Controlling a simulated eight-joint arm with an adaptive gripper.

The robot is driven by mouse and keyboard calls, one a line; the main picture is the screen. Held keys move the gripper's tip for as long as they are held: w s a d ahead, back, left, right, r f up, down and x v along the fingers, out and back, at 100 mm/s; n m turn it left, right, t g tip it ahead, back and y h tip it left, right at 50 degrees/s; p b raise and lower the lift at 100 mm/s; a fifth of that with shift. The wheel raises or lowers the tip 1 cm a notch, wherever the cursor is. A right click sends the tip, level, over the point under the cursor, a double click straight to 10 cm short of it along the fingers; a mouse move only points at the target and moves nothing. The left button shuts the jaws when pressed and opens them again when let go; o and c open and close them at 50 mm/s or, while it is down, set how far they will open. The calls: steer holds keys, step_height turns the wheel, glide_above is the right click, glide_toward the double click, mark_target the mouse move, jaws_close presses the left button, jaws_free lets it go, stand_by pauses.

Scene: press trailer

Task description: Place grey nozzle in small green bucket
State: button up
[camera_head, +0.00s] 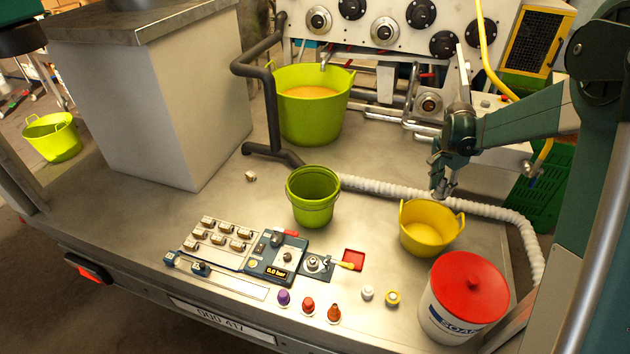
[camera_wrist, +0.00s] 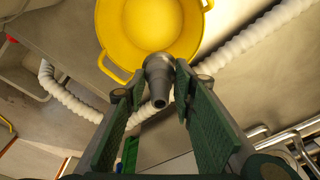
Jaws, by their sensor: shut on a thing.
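My gripper (camera_head: 441,188) is above the trailer bed, just behind and over the yellow bucket (camera_head: 426,237). In the wrist view my gripper (camera_wrist: 158,97) is shut on a grey nozzle (camera_wrist: 159,78), held between the green finger pads. The nozzle hangs under the fingers in the head view (camera_head: 450,187), where it is small and partly hidden. The yellow bucket also shows in the wrist view (camera_wrist: 112,37), beyond the nozzle. The small green bucket (camera_head: 313,197) stands upright on the bed, left of the gripper; its visible inside looks empty.
A large green tub (camera_head: 312,120) stands behind the small bucket. A white corrugated hose (camera_head: 385,187) runs across the bed. A red-lidded soap tub (camera_head: 464,300) stands front right. A control panel (camera_head: 277,255) and several small coloured nozzles lie along the front. A grey box (camera_head: 150,100) stands left.

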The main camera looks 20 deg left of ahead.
steer(key=w+a+n+y+p, duration=0.1)
steer(key=w+a+n+p, duration=0.2)
steer(key=a+n, duration=1.45)
steer(key=y+p, duration=0.1)
steer(key=p, duration=0.1)
glide_above(315, 194)
steer(key=s+d, duration=0.2)
steer(key=s, duration=0.3)
step_height(315, 194, down, 10)
steer(key=shift+a+f+n, duration=0.1)
steer(key=shift+f+n, duration=0.15)
steer(key=shift+f, duration=0.4)
steer(key=shift+f, duration=3.1)
steer(key=shift+f, duration=0.1)
steer(key=shift+f, duration=1.8)
steer(key=shift+f+b, duration=0.15)
steer(key=shift+b, duration=0.2)
